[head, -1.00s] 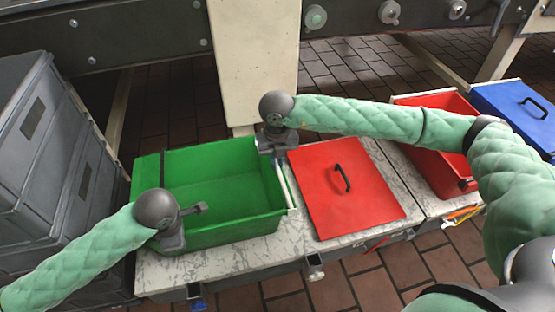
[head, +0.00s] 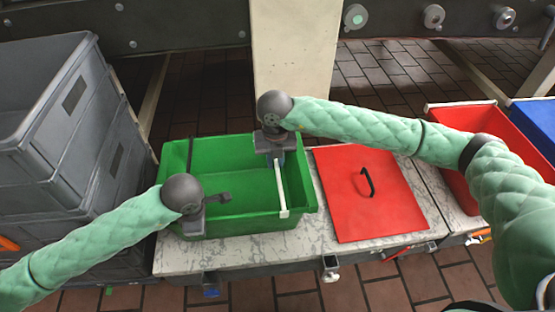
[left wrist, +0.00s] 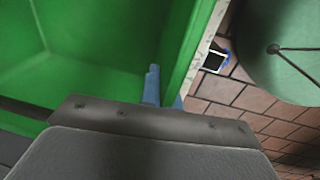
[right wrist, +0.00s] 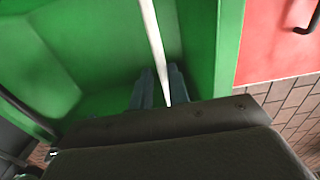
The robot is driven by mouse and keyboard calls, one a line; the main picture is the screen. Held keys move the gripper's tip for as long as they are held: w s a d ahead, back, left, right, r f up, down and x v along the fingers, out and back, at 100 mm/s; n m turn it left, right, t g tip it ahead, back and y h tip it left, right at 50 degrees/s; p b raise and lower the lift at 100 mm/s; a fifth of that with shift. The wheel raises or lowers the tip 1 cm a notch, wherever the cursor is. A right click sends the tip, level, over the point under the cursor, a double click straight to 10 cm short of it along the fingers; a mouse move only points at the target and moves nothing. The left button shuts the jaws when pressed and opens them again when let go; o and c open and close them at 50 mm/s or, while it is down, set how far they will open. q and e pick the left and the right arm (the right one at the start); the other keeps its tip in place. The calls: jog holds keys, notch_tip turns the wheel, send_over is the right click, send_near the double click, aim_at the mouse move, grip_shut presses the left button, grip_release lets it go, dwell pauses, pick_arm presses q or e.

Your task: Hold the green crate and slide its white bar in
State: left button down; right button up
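The green crate (head: 232,229) stands on the marbled top at centre left, open side up. My left gripper (head: 192,210) is at its front wall; in the left wrist view one blue finger (left wrist: 152,85) is inside the crate and the other is mostly hidden beyond the wall, so it appears shut on the wall. The white bar (head: 281,192) runs front to back across the crate, inward of its right wall. My right gripper (head: 274,155) is at the bar's far end. In the right wrist view the bar (right wrist: 152,35) passes between the two close fingers (right wrist: 160,88), which appear shut on it.
A red lid (head: 350,205) with a black handle lies right of the crate. A red crate (head: 455,190) and a blue one (head: 535,120) stand farther right. Grey stacked crates (head: 45,150) stand close on the left. A pale post (head: 295,60) rises behind.

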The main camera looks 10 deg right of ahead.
jog(key=shift+o, duration=1.4)
notch_tip(320, 180, up, 12)
pick_arm(q)
jog(key=c, duration=1.5)
grip_release()
jog(key=shift+r, duration=0.1)
